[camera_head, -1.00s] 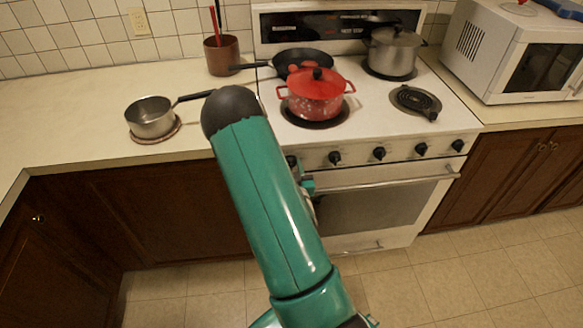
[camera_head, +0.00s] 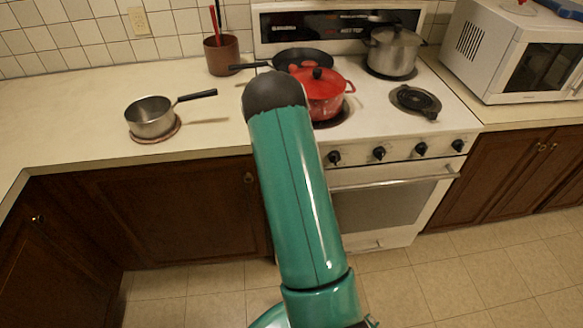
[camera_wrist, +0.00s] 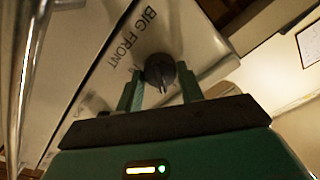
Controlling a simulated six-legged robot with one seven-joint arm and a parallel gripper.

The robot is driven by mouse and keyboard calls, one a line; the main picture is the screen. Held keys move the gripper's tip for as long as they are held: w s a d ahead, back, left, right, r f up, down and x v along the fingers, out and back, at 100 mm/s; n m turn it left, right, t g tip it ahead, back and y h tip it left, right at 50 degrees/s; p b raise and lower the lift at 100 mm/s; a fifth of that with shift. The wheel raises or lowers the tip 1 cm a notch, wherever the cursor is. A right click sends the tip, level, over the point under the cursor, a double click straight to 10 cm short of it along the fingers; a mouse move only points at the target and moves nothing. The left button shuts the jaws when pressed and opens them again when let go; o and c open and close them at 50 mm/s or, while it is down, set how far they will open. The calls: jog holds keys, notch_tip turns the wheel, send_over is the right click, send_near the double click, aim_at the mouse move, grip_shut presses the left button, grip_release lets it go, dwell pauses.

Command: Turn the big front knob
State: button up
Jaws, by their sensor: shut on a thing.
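The big front knob (camera_wrist: 161,70) is a dark round knob with a pointer grip, on the white stove panel beside the printed words "BIG FRONT" in the wrist view. My gripper (camera_wrist: 158,88) has one green finger on each side of the knob and is shut on it. In the camera_head view, my green arm hides the gripper and the left end of the knob panel. Other black knobs (camera_head: 379,153) show along the panel to the right of the arm.
A red pot (camera_head: 326,96), a black pan (camera_head: 303,57) and a steel pot (camera_head: 393,52) stand on the stove. The oven handle (camera_head: 400,181) juts out below the knobs. A small saucepan (camera_head: 150,117) is on the left counter. A microwave (camera_head: 510,60) stands at right.

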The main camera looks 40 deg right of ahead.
jog(key=shift+w+m, duration=0.1)
jog(key=shift+m, duration=1)
jog(key=o, duration=1)
